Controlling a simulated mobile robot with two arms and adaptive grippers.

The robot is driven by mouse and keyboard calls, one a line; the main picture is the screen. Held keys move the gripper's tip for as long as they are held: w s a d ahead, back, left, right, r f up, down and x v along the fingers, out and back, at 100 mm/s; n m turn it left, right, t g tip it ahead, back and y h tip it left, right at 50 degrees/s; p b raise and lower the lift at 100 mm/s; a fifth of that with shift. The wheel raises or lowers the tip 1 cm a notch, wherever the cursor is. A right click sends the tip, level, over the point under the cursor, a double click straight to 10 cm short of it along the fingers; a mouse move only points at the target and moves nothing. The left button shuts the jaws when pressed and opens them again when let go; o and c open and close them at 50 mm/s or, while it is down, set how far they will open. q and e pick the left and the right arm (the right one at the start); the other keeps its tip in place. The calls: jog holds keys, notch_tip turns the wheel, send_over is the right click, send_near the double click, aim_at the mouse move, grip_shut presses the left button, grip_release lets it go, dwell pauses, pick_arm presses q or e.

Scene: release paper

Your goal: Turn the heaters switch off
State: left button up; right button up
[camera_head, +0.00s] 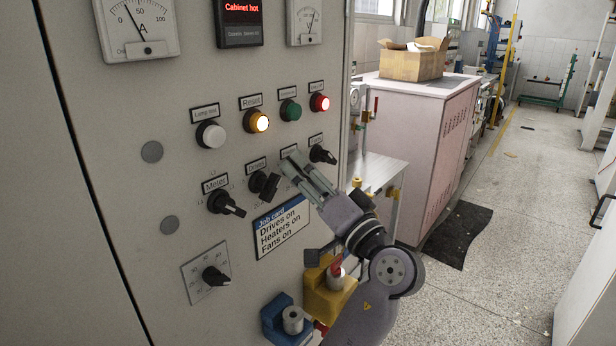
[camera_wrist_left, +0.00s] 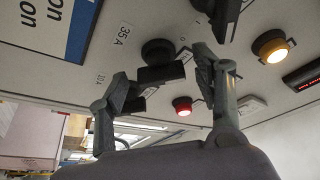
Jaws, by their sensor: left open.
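The grey control panel (camera_head: 110,200) carries a row of black rotary switches. The meter switch (camera_head: 226,203), drives switch (camera_head: 264,185) and fans switch (camera_head: 322,154) show in the head view. The heaters switch is hidden there behind my left gripper (camera_head: 293,168), which is at the panel between the drives and fans switches. In the left wrist view a black knob (camera_wrist_left: 160,62), apparently the heaters switch, lies between the spread fingers of my left gripper (camera_wrist_left: 160,90). Contact with it cannot be told. My right gripper is out of view.
White, amber (camera_head: 256,121), green and red (camera_head: 319,103) lamps sit above the switches. A job card (camera_head: 282,226) reads drives, heaters and fans on. A display (camera_head: 240,14) reads "Cabinet hot". Yellow and blue blocks (camera_head: 286,318) stand below. A pink cabinet (camera_head: 425,150) is to the right.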

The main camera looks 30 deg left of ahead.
aim_at(299, 114)
pick_arm(q)
jog(key=shift+r, duration=0.15)
notch_tip(299, 114, up, 10)
jog(key=shift+f, duration=0.15)
dwell(0.4)
dwell(0.4)
